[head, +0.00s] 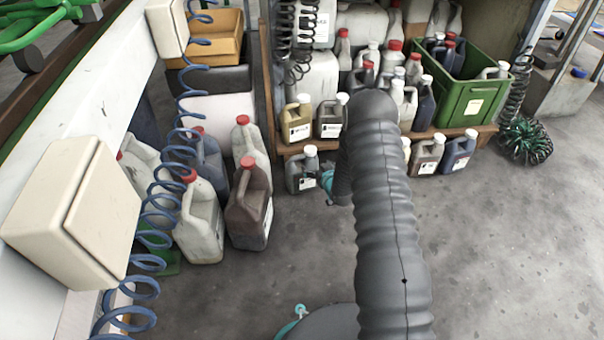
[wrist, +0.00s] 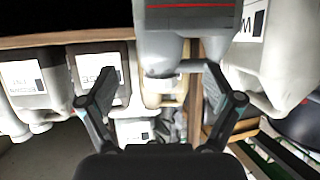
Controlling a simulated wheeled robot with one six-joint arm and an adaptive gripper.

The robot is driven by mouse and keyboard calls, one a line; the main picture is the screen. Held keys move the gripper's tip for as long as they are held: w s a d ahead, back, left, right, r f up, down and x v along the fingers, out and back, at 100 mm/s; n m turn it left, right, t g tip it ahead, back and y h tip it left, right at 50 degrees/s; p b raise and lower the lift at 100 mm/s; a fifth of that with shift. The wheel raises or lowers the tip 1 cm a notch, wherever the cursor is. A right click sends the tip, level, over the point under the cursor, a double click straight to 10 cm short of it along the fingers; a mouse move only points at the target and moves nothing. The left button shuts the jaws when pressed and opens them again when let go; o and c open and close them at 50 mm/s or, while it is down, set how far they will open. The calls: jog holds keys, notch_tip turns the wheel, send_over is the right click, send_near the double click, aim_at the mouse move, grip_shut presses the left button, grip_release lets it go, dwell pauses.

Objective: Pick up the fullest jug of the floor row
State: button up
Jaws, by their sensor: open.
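In the head view, large jugs with red caps stand on the floor at left: a pale one (head: 200,228), a dark brown one (head: 249,212) and others behind them. A smaller dark jug with a white cap (head: 301,174) stands on the floor before the shelf. Their fill levels cannot be read. My gripper (wrist: 161,68) is open in the wrist view, its fingers spread. A grey jug with a red line (wrist: 185,45) shows between and above the fingertips; contact cannot be told. In the head view my arm hides most of the gripper.
A low wooden shelf (head: 285,147) holds several bottles and jugs. A green crate (head: 452,103) stands on it at right. A blue coiled hose (head: 158,215) and a cream box (head: 78,208) are at left.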

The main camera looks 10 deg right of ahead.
aim_at(313, 162)
jog(key=shift+b+x, duration=0.45)
jog(key=shift+x, duration=2.5)
jog(key=shift+r, duration=0.15)
jog(key=c, duration=1.6)
jog(key=shift+w+r, duration=0.1)
jog(key=shift+r, duration=0.05)
grip_shut()
